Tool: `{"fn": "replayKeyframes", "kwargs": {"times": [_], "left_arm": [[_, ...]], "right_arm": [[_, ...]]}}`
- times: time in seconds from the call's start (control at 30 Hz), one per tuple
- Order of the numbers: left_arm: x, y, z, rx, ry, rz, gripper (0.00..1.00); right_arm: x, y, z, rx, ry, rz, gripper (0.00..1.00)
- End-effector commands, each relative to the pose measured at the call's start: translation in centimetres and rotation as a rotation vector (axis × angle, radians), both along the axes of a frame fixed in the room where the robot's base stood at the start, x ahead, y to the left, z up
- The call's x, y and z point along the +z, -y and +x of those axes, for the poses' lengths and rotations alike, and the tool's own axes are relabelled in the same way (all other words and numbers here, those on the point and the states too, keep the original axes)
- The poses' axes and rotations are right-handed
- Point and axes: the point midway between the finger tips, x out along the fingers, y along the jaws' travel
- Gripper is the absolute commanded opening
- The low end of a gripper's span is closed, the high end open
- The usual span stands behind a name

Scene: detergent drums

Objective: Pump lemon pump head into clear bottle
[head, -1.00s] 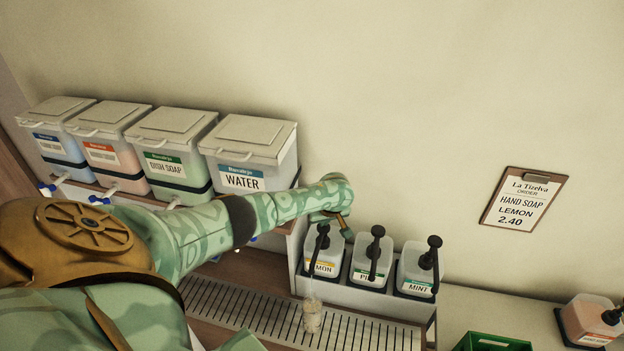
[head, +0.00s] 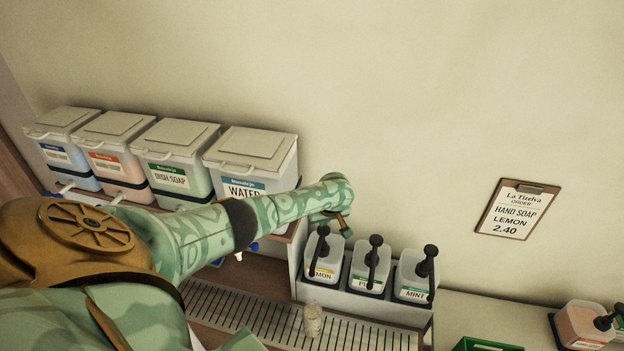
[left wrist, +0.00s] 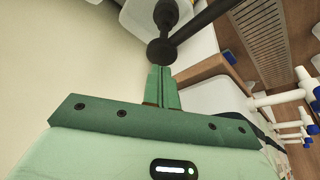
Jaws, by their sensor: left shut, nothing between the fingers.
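The lemon pump dispenser (head: 323,268) stands leftmost of three in a white rack, its black pump head (head: 322,232) on top. My left gripper (head: 345,231) is beside and just above that head, partly hidden by its own wrist. In the left wrist view the left fingers (left wrist: 163,78) are shut and empty, with their tips at the round end of a black pump head (left wrist: 160,50); I cannot tell whether they touch. The clear bottle (head: 312,319) stands upright on the slatted drip tray (head: 262,316), below the lemon pump. My right gripper is out of view.
Two other pump dispensers stand close to the right, the far one labelled mint (head: 412,270). Large drums, including water (head: 250,165), line the left. An order card (head: 517,209) reads hand soap, lemon. A green crate (head: 488,345) is at the bottom edge.

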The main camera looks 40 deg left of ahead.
Motion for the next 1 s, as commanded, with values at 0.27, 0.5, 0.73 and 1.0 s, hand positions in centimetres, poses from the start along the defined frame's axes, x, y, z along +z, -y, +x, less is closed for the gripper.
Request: {"fn": "replayKeyframes", "kwargs": {"times": [0.27, 0.5, 0.73, 1.0], "left_arm": [[0.1, 0.0, 0.0, 0.000, 0.000, 0.000, 0.00], [0.0, 0.0, 0.0, 0.000, 0.001, 0.001, 0.00], [-1.4, 0.1, 0.0, 0.000, 0.000, -0.001, 0.00], [-3.0, 0.0, 0.0, 0.000, 0.000, 0.000, 0.00]], "right_arm": [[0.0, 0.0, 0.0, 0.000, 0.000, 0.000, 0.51], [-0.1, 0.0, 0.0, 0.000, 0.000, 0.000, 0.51], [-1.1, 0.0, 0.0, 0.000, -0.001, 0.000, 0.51], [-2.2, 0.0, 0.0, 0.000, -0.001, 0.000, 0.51]]}}
